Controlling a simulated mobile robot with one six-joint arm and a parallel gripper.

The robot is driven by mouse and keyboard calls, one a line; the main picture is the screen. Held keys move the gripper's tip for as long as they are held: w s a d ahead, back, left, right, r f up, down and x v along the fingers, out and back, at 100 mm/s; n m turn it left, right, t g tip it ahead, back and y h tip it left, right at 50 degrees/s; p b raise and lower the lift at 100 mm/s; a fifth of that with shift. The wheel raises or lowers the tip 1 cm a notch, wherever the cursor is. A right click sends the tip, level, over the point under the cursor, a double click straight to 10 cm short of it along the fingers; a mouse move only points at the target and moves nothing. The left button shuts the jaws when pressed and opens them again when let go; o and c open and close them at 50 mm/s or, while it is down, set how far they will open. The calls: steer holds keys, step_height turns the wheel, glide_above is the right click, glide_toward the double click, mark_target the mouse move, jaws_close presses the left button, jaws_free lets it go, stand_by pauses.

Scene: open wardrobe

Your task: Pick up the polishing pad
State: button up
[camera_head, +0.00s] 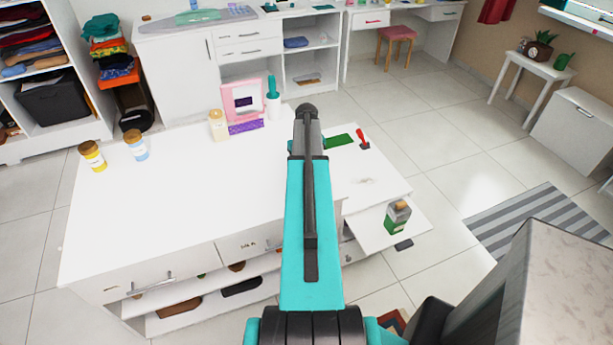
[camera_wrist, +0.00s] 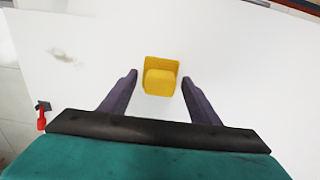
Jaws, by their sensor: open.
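A yellow block with a thin upright back, which I take to be the polishing pad (camera_wrist: 160,82), lies on the white top in the wrist view. My gripper (camera_wrist: 158,75) is open, with one dark finger on each side of the block. There is a visible gap between each finger and the block. I cannot tell how high the fingers are above the surface. In the head view my arm hides the yellow block and the fingers.
The white dresser top (camera_head: 150,215) is mostly clear on the left. A yellow jar (camera_head: 92,157), a blue jar (camera_head: 135,146), a pink framed item (camera_head: 242,98) and a teal brush in a holder (camera_head: 273,98) stand on it.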

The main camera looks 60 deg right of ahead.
steer(key=c, duration=1.1)
steer(key=shift+r, duration=0.25)
steer(key=shift+c, duration=0.2)
steer(key=shift+r+b, duration=0.8)
steer(key=shift+r, duration=0.4)
steer(key=shift+s+a+r, duration=0.1)
steer(key=shift+r, duration=0.2)
steer(key=s+a+r+b, duration=0.1)
steer(key=s+a+b, duration=0.3)
steer(key=s+a, duration=0.7)
steer(key=shift+s+r, duration=0.2)
steer(key=shift+r, duration=0.05)
steer(key=shift+d, duration=0.1)
